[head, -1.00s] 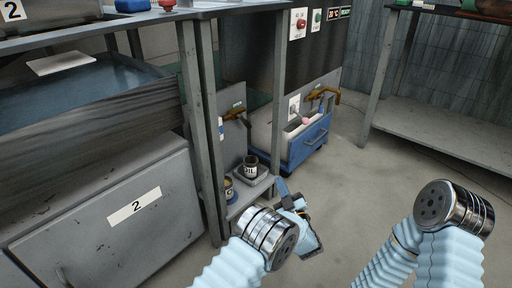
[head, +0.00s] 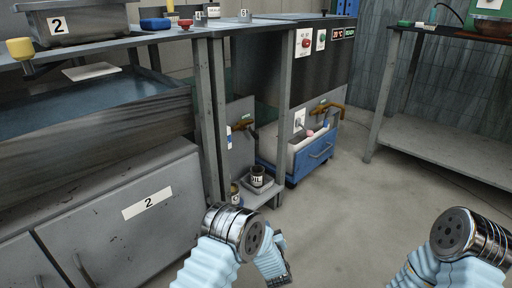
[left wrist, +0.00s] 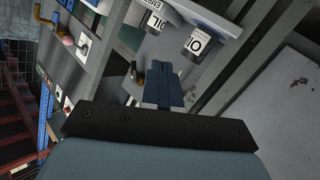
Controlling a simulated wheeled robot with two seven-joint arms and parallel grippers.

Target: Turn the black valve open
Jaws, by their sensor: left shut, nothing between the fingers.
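No part can be surely picked out as the black valve. In the head view a brass tap (head: 241,126) with a small dark part sits on the left grey panel under the counter. A second brass tap (head: 326,107) sits on the panel further right, beside a white plate with a dark lever (head: 299,121). My left gripper (head: 287,279) is low in the head view, in front of the lower shelf and apart from both taps. In the left wrist view its fingers (left wrist: 163,82) are shut and empty, with a brass elbow (left wrist: 138,79) beyond them. My right arm shows, but its gripper is out of frame.
An oil can (head: 257,176) stands on a grey block on the low shelf, with another can (head: 235,194) beside it. A blue bin (head: 314,153) stands under the right tap. Counter legs (head: 213,110) flank the left panel. The floor (head: 350,200) to the right is clear.

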